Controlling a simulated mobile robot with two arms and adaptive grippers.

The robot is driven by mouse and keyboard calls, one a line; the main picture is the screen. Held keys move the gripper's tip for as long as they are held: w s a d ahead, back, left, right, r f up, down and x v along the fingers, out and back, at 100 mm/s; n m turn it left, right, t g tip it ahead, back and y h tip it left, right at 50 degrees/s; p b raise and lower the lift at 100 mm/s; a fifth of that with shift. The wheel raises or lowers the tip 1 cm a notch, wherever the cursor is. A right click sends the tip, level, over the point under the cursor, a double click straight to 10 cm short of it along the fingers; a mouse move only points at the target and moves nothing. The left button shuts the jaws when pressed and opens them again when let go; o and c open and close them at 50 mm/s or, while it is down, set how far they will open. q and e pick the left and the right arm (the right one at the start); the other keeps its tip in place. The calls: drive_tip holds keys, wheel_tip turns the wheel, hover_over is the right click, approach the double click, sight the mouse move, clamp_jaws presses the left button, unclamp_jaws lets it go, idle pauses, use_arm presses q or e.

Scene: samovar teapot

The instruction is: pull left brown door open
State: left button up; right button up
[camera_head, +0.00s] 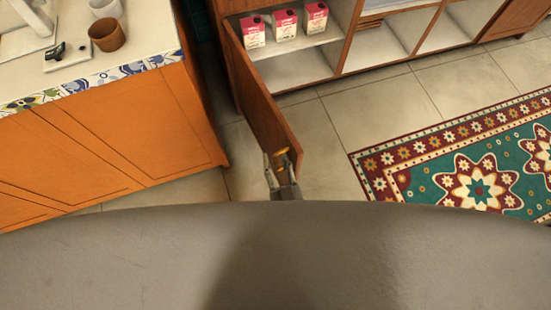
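The left brown door (262,101) stands wide open, swung out from the low cabinet at the top, roughly square to its front. My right gripper (277,158) is at the door's free edge, at the end nearest me. Its two fingers look spread apart, with a small golden piece (283,151), perhaps the handle, by the tips. I cannot tell whether the fingers touch the door. My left gripper is not in view.
Red-and-white cartons (286,24) stand on the shelf in the open cabinet (290,68). An orange counter (140,132) with brown cup (107,35) stands at left. A patterned rug (470,165) lies at right. Tiled floor (375,110) right of the door is clear.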

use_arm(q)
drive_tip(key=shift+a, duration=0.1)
use_arm(e)
drive_tip(key=v, duration=1.1)
drive_tip(key=shift+s, duration=0.25)
drive_tip(key=shift+f, duration=0.1)
